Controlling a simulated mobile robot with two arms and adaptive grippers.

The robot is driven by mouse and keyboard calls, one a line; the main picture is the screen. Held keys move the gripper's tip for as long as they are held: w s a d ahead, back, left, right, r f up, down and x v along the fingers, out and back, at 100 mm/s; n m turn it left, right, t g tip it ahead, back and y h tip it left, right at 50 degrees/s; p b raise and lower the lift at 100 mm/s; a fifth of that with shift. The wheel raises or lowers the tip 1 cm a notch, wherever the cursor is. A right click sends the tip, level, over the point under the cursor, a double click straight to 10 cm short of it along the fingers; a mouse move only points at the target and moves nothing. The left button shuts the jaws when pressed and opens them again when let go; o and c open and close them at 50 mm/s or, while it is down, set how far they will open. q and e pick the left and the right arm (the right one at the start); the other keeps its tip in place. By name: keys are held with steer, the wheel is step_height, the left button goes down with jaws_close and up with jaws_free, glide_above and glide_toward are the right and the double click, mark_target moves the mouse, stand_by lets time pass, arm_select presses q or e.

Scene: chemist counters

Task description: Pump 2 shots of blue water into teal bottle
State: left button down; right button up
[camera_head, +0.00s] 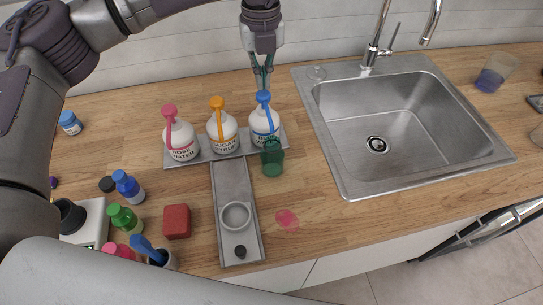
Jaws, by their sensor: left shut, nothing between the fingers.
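The blue water bottle (257,124) is white with a blue pump head (263,98) and stands at the right end of a row of pump bottles. A teal bottle (272,159), green and see-through, stands upright just in front of it, under the pump's spout side. My left gripper (264,85) comes down from above, right over the blue pump head. Its fingers are shut with nothing between them. The fingertips look at or just above the pump top; contact is hard to tell. My right gripper is not in view.
A rose water bottle (180,142) and a sugar syrup bottle (222,131) stand to the left on the grey tray (232,182). A metal sink (404,171) lies to the right. Small coloured bottles, a red block (177,221) and a pink spot (287,219) are nearer the front.

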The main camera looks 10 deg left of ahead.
mark_target(263, 93)
arm_select(q)
steer(key=shift+f+b, duration=1.3)
steer(key=shift+f, duration=0.4)
steer(key=shift+r+p, duration=0.85)
steer(key=shift+r, duration=0.9)
steer(key=shift+r+p, duration=1.6)
steer(key=shift+r, duration=1.4)
